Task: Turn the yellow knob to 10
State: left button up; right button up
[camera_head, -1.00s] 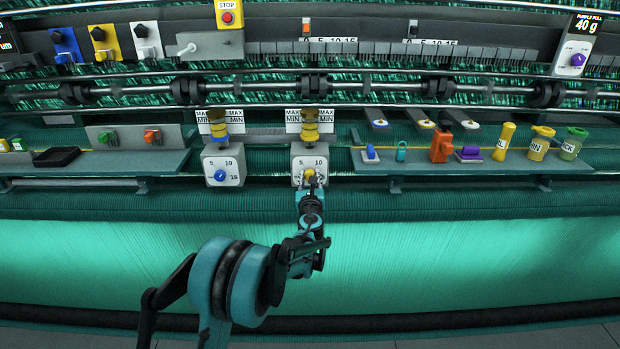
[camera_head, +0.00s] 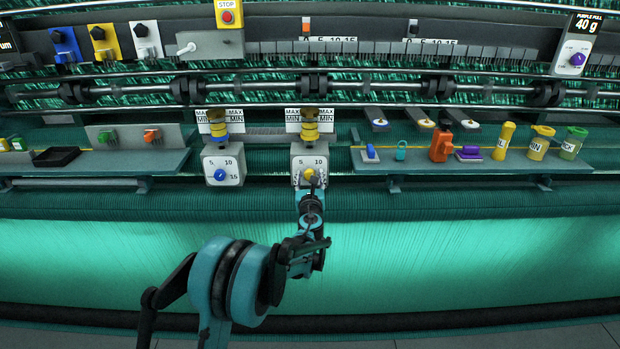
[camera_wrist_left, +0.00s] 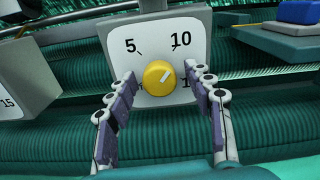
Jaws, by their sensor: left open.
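The yellow knob (camera_head: 308,174) sits on a pale square dial plate (camera_head: 297,162), the right one of two. In the left wrist view the round knob (camera_wrist_left: 159,77) has a short white mark slanting up and right, roughly toward the 10 side. The plate (camera_wrist_left: 150,47) shows 5 at upper left and 10 at upper right; the number at lower right is partly hidden by a finger. My left gripper (camera_wrist_left: 163,90) is open, with one finger on each side of the knob and gaps visible between them. My right gripper is not in view.
A blue knob (camera_head: 220,175) on a similar plate is to the left. Yellow spools (camera_head: 309,131) sit above the yellow knob's plate. A shelf (camera_head: 470,162) at right carries several small items. Green netting (camera_head: 450,255) hangs below.

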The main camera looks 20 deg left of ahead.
pick_arm(q)
jog(key=v, duration=1.2)
jog(key=s+a+n+g, duration=0.3)
jog(key=s+n, duration=0.6)
jog(key=s+a+n+g, duration=0.3)
jog(key=s+n, duration=0.5)
jog(key=n, duration=0.1)
jog(key=s+d+f+n+g+h, duration=0.2)
jog(key=s+d+f+n, duration=0.1)
jog(key=s+n, duration=0.4)
jog(key=s+d+f+n+g+h, duration=0.2)
jog(key=s+d+n, duration=0.4)
jog(key=s, duration=0.6)
notch_tip(320, 180, down, 2)
jog(key=shift+s+f+n+h, duration=0.1)
jog(key=shift+s+n+h, duration=0.15)
jog(key=shift+n+h, duration=0.2)
